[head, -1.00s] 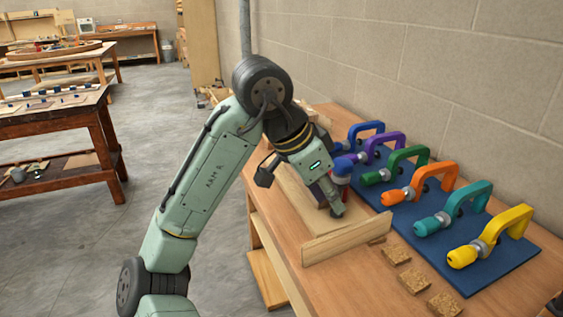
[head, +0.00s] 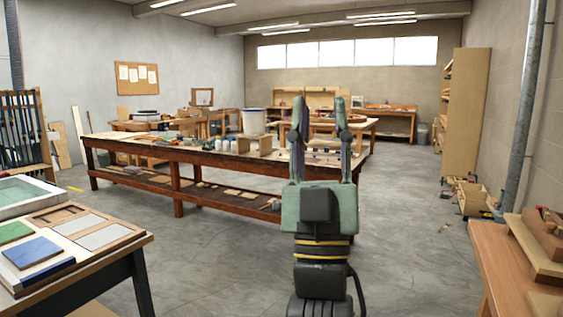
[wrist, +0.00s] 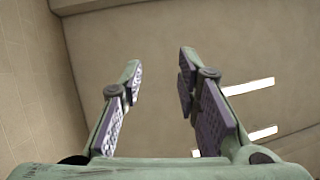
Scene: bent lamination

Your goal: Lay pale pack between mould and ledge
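My gripper (head: 319,106) points upward in the middle of the head view, its two fingers apart with nothing between them. The wrist view also shows the gripper (wrist: 160,66) open and empty against wall and ceiling. At the right edge of the head view, part of a wooden form (head: 538,252) lies on a bench; it may be part of the mould and ledge, but most is cut off. Two pale grey sheets (head: 109,237) lie in a wooden frame on the left table. I cannot tell whether either is the pale pack.
The left table (head: 143,239) also holds a green panel (head: 14,232) and a blue panel (head: 32,252). The right bench (head: 497,262) has a bare near strip. A long workbench (head: 180,148) stands behind my gripper. Open floor lies between them.

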